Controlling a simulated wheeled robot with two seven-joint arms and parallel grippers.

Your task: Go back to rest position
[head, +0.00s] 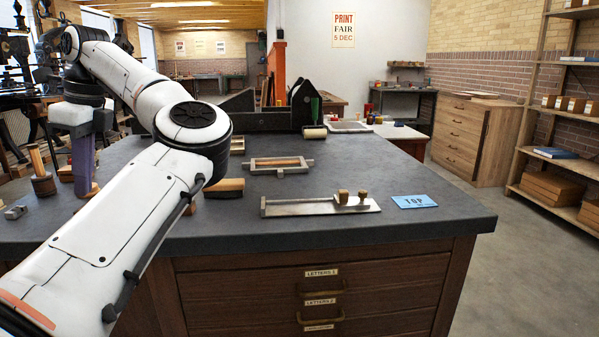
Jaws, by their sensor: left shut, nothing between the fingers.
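My left arm reaches in from the lower left, bends at a large elbow and folds back toward the far left. My left gripper (84,163) hangs below its white wrist, pointing down over the left part of the dark worktop (330,230). It is shut, with nothing held. Small wooden pieces stand close behind or below its tips; whether they touch cannot be told. My right gripper is not in view.
A wooden mallet (42,173) stands left of the gripper. A metal frame (278,165), a composing stick (320,206) and a blue card (414,201) lie right of my arm. A black press (250,113) stands behind.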

